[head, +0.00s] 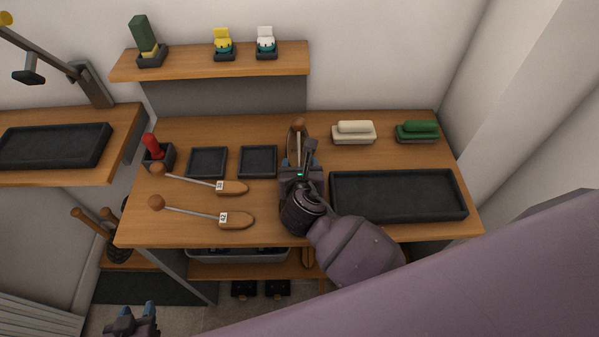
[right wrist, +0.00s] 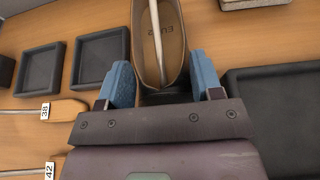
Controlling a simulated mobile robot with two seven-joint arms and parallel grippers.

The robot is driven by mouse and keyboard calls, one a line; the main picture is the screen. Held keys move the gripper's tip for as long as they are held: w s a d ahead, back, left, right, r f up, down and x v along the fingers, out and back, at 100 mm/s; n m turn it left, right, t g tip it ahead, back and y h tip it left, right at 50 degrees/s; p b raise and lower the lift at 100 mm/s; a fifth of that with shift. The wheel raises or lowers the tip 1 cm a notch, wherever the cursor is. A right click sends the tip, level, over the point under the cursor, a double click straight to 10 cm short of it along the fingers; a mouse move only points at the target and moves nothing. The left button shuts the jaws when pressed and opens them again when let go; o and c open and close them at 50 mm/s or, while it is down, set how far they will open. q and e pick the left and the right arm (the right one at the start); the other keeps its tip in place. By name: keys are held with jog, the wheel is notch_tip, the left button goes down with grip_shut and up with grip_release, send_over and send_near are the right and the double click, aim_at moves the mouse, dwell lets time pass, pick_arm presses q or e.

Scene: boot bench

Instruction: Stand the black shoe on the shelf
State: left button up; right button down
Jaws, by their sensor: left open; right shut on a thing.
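My right gripper (head: 299,168) is shut on the heel end of a shoe (head: 291,143) above the bench top. The right wrist view shows the shoe's tan inside (right wrist: 172,65) between the blue fingers (right wrist: 165,85), with a metal rod running in it. A wooden knob (head: 300,124) sits at the rod's far end. My left gripper (head: 135,318) is open and empty at the bottom left.
Shoe trees marked 38 (head: 232,187) and 42 (head: 237,219) lie left of my right gripper. Two small trays (head: 239,161) and a large black tray (head: 398,218) flank it. Two brushes (head: 354,133) (head: 417,132) stand at the back right. Dark items (head: 245,289) are on the floor.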

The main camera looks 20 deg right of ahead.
jog(key=shift+s+r+n+y, duration=0.55)
jog(key=shift+r+n+y, duration=0.35)
jog(key=shift+r, duration=4.55)
jog(key=d+n+y+b, duration=0.1)
jog(key=d+b, duration=0.2)
jog(key=d, duration=0.3)
jog(key=shift+s+r+t+y, duration=0.15)
jog(key=shift+s+t+y, duration=0.2)
jog(key=shift+t+y, duration=0.05)
jog(key=shift+d, duration=0.1)
